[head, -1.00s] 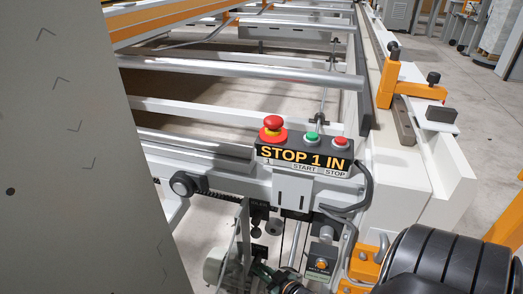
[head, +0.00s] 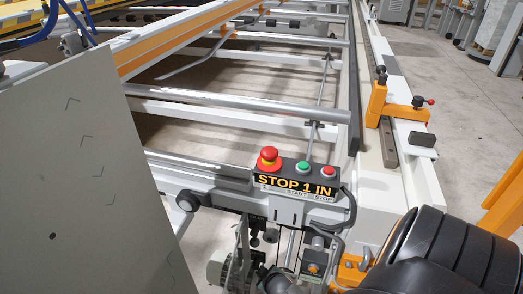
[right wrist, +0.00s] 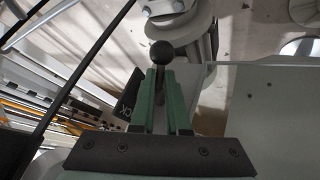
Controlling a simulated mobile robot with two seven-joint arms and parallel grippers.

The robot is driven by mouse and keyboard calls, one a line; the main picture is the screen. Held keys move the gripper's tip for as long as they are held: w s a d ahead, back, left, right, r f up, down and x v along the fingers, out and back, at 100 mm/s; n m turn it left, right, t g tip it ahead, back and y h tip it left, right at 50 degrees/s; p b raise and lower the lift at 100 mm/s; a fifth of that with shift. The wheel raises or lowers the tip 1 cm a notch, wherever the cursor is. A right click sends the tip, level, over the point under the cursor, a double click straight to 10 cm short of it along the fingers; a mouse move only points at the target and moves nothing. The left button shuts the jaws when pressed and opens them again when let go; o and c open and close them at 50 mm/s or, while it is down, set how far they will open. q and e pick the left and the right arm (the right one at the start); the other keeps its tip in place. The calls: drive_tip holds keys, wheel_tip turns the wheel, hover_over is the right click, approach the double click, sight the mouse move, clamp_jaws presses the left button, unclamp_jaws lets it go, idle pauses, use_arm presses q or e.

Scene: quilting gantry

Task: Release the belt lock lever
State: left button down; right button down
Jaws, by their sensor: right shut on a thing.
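In the right wrist view a lever with a round black ball knob (right wrist: 162,52) stands between the green fingers of my right gripper (right wrist: 160,76). The fingers are shut on the lever's stem, just below the knob. A black label (right wrist: 127,98) ending in "CK" is partly visible left of the fingers. In the head view I cannot make out the lever clearly among the parts below the control box. My left gripper is not in view.
A control box (head: 292,188) marked "STOP 1 IN" carries a red mushroom button and two smaller buttons. A grey panel (head: 85,180) fills the left. Metal rollers (head: 240,103) span the frame behind. An orange clamp (head: 385,103) sits on the right rail.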

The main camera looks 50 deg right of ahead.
drive_tip(key=shift+s, duration=0.1)
idle(0.3)
drive_tip(key=c, duration=1.2)
unclamp_jaws()
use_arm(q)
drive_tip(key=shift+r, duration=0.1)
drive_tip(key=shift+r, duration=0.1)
use_arm(e)
drive_tip(key=shift+r, duration=0.1)
